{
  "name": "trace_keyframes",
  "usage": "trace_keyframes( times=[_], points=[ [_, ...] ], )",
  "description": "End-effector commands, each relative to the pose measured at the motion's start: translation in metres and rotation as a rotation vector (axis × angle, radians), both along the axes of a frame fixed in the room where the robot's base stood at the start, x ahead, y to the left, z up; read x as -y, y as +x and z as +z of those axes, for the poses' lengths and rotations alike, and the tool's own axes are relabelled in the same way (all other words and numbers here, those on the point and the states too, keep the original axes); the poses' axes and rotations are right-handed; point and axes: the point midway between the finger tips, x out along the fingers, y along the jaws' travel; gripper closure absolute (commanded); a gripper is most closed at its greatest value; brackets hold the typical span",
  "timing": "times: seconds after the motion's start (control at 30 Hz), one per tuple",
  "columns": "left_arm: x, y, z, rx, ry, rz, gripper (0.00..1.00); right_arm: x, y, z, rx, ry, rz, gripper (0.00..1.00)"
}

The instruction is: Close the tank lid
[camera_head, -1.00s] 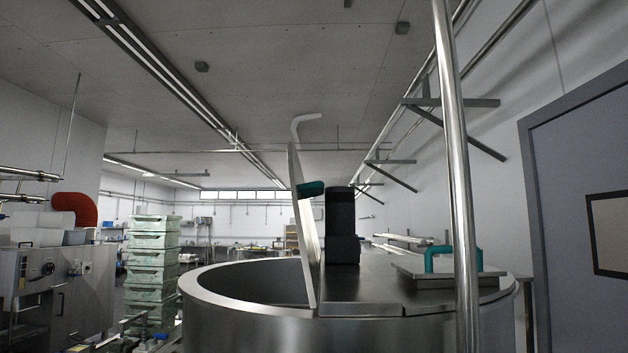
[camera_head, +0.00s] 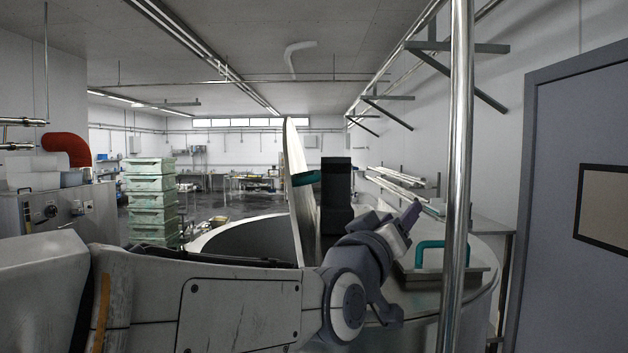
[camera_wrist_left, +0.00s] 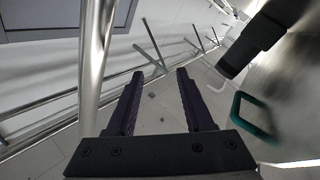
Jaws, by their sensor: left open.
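The tank (camera_head: 235,232) is a wide round steel vessel in the head view, with its left half open. My left arm crosses the lower picture and hides part of the tank. My left gripper (camera_head: 405,222) is to the right of the lid, over the tank's covered half, and holds nothing. In the left wrist view its two dark fingers (camera_wrist_left: 160,75) are apart and empty. My right gripper is not in view.
A black motor block (camera_head: 337,195) stands beside the lid. A flat hatch with another teal handle (camera_head: 440,252) lies right of my gripper. A steel pole (camera_head: 457,150) rises close by. Stacked green crates (camera_head: 150,200) and a grey door (camera_head: 575,130) flank the tank.

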Motion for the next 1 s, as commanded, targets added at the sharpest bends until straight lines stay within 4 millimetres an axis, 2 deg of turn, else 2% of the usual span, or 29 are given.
trace_keyframes(
  times=[0.1, 0.2, 0.33, 0.5, 0.67, 1.0],
  points=[
    [-0.011, 0.039, 0.026, 0.076, -0.119, 0.151, 0.48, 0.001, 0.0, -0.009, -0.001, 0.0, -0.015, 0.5],
    [-0.032, 0.07, 0.04, 0.116, -0.211, 0.322, 0.48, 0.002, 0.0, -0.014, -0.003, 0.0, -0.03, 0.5],
    [-0.064, 0.101, 0.037, 0.117, -0.289, 0.559, 0.48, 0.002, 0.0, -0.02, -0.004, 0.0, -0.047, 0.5],
    [-0.09, 0.116, 0.024, 0.08, -0.321, 0.744, 0.48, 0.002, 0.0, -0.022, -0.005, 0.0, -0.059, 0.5],
    [-0.098, 0.127, 0.026, 0.064, -0.325, 0.787, 0.48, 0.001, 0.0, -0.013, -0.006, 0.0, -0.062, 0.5],
    [-0.115, 0.184, 0.045, 0.065, -0.324, 0.785, 0.48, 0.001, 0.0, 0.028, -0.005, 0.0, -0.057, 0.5]
  ],
)
